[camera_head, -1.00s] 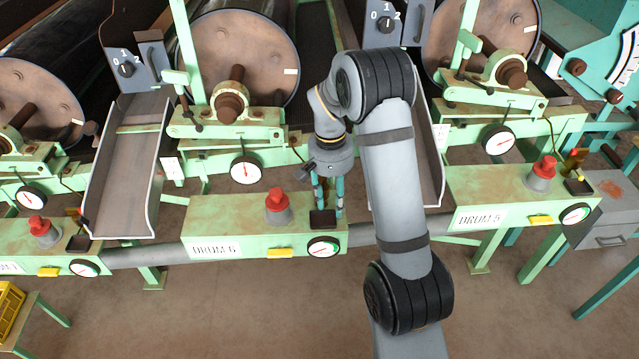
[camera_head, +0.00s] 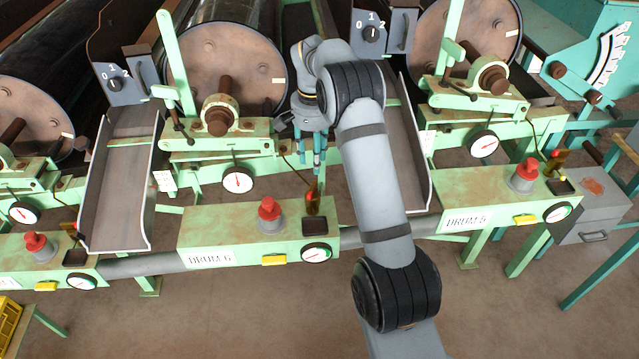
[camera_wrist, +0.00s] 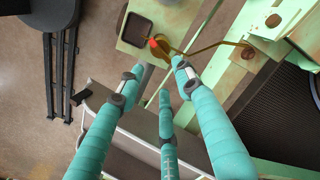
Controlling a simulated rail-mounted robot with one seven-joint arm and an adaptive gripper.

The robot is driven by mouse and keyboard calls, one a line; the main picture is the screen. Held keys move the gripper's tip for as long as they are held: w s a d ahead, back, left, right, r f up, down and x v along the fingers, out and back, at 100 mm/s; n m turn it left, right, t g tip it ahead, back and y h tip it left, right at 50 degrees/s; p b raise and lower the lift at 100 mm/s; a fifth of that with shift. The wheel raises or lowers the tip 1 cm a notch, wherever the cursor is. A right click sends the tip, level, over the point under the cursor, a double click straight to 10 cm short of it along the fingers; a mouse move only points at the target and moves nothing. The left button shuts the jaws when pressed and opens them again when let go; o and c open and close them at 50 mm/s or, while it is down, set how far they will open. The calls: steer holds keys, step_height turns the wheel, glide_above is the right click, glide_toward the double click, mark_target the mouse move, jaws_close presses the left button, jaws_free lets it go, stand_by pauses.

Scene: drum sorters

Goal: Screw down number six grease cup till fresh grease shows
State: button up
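The DRUM 6 panel (camera_head: 195,240) is a green box in the middle of the head view. A small brown-brass fitting with a red tip (camera_head: 312,203), seemingly the number six grease cup, stands at its right end behind a dark square tray (camera_head: 315,226). In the wrist view the brass fitting with its red tip (camera_wrist: 154,44) shows ahead of the fingertips, with a thin brass pipe running right; whether grease shows is too small to tell. My gripper (camera_head: 311,166) has teal fingers spread with nothing between them, above and behind the fitting; it also shows in the wrist view (camera_wrist: 160,77).
A red knob on a grey base (camera_head: 270,215), a yellow block (camera_head: 273,260) and a dial (camera_head: 316,253) share the panel. The drum 6 bearing (camera_head: 218,115) is behind left. A metal chute (camera_head: 405,140) lies right, behind my arm. The floor in front is clear.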

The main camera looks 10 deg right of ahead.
mark_target(313, 190)
steer(key=f, duration=1)
steer(key=shift+s+a+f, duration=0.2)
steer(key=shift+s, duration=0.05)
steer(key=shift+c, duration=0.9)
jaws_close()
